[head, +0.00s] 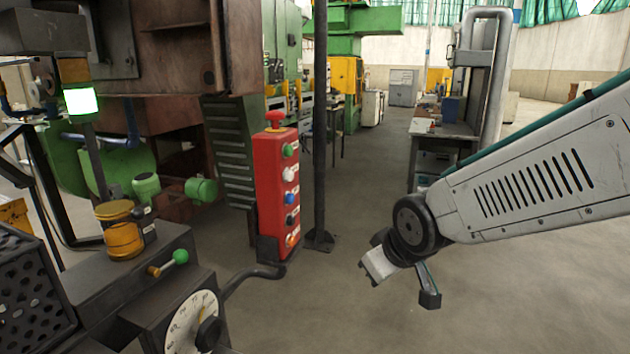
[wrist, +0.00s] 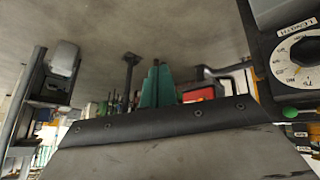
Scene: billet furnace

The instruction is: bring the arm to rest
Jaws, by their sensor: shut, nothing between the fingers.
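My gripper (head: 430,297) hangs at the end of my grey arm, which reaches in from the right in the head view. It is in free air over the bare floor, pointing down, with its dark tip lowest. In the wrist view the teal fingers of my gripper (wrist: 157,85) stand close together beyond a dark housing edge. They are shut and hold nothing. The gripper appears clear of the equipment around it.
A red button box (head: 276,190) stands left of my gripper, beside a dark post (head: 320,120). A dark console with a white dial (head: 192,325) fills the lower left. A lit green lamp (head: 81,101) stands above it. A workbench (head: 445,130) is behind my arm. Floor between is free.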

